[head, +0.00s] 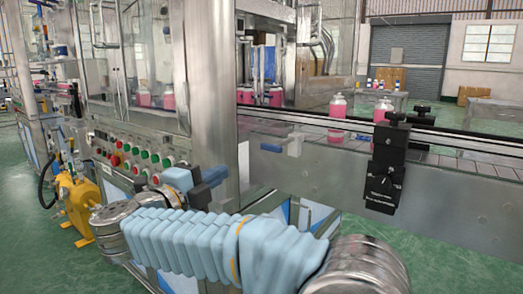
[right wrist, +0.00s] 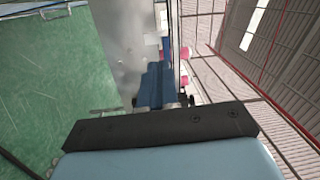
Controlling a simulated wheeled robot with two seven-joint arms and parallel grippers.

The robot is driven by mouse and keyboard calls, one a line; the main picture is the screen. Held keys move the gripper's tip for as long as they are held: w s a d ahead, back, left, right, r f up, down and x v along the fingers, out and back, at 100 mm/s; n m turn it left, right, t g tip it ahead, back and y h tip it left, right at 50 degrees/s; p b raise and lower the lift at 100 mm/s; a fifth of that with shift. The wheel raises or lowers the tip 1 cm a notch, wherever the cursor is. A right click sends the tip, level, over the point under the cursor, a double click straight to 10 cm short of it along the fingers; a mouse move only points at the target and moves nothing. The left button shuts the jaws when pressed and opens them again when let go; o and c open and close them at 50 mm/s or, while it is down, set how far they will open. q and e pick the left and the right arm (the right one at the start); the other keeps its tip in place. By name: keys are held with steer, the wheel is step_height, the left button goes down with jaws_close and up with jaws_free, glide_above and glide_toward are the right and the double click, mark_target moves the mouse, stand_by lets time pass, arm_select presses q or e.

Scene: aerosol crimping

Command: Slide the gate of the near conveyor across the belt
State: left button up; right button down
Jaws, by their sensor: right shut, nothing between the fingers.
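The near conveyor (head: 455,163) runs along the right half of the head view, with pink bottles on its belt. The gate itself is not clearly seen. My right gripper (head: 211,180) is shut and empty, in front of the machine, left of and below the blue piece and apart from it. In the right wrist view its blue fingers (right wrist: 155,85) point along the conveyor side. My left gripper is not in view.
A black clamp block (head: 386,165) stands out from the conveyor front at the right. A button panel (head: 130,160) and glass-doored machine (head: 145,60) are at the left. A yellow device (head: 77,200) stands on the green floor. Pink bottles (head: 338,107) stand on the belt.

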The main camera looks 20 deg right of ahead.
step_height(320, 180, up, 2)
steer(key=s+m+g, duration=0.2)
steer(key=s, duration=0.1)
steer(key=p, duration=0.2)
glide_toward(277, 143)
steer(key=shift+w+d+f, duration=0.2)
steer(key=shift+w+d, duration=0.05)
steer(key=shift+d, duration=0.2)
steer(key=shift+w+d+f, duration=0.2)
steer(key=shift+d+f, duration=0.05)
steer(key=shift+d, duration=0.25)
steer(key=shift+w+d, duration=0.45)
steer(key=shift+d, duration=0.15)
steer(key=x, duration=0.6)
steer(key=shift+w+r+p, duration=0.1)
steer(key=shift+r+p, duration=0.05)
steer(key=shift+p, duration=0.25)
steer(key=shift+w+d, duration=0.15)
steer(key=shift+d, duration=0.2)
steer(key=shift+r, duration=0.1)
